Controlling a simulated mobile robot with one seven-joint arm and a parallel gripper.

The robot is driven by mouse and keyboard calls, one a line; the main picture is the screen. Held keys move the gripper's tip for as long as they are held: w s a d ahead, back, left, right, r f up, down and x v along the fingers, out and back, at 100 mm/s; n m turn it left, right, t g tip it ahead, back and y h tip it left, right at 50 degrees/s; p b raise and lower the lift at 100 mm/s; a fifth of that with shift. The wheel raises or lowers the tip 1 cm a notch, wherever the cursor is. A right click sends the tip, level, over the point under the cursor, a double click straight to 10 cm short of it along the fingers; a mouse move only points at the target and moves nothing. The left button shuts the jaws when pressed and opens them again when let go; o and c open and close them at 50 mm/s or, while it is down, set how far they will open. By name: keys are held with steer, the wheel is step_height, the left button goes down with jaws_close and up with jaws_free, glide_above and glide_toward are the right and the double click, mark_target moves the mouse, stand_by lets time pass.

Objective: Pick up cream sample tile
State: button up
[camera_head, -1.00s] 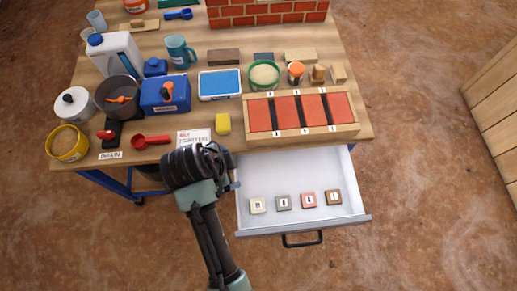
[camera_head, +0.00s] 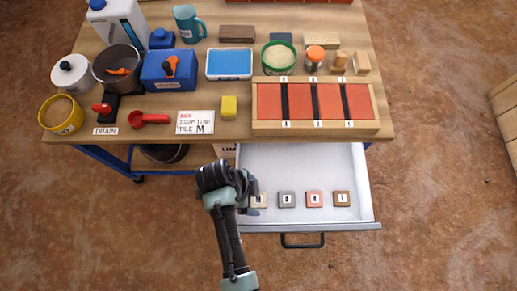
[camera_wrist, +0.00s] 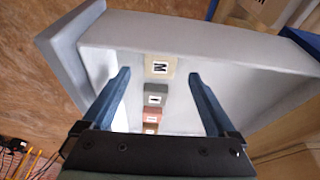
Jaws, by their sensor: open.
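The cream sample tile (camera_head: 260,200) lies in the open drawer (camera_head: 300,165), leftmost in a row of tiles. In the wrist view the cream tile (camera_wrist: 160,67), marked M, is the farthest of the row and shows between the fingers. My gripper (camera_head: 253,193) is beside the drawer's left side, close to the cream tile in the head view, and partly covers its left edge. In the wrist view my gripper (camera_wrist: 158,75) has its two blue fingers wide apart with nothing between them touching.
A grey tile (camera_head: 287,199), a pink tile (camera_head: 314,199) and a brown tile (camera_head: 341,199) lie to the right in the drawer. The drawer walls stand close around. The workbench (camera_head: 215,103) above holds a brick-panel tray (camera_head: 262,127), a yellow sponge (camera_head: 229,107) and several tools.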

mark_target(259, 199)
steer(key=b+x, duration=0.1)
steer(key=x, duration=0.2)
steer(key=shift+f, duration=0.25)
jaws_close()
steer(key=shift+r, duration=0.15)
step_height(259, 199, up, 10)
steer(key=p, duration=0.3)
steer(key=shift+p, duration=0.35)
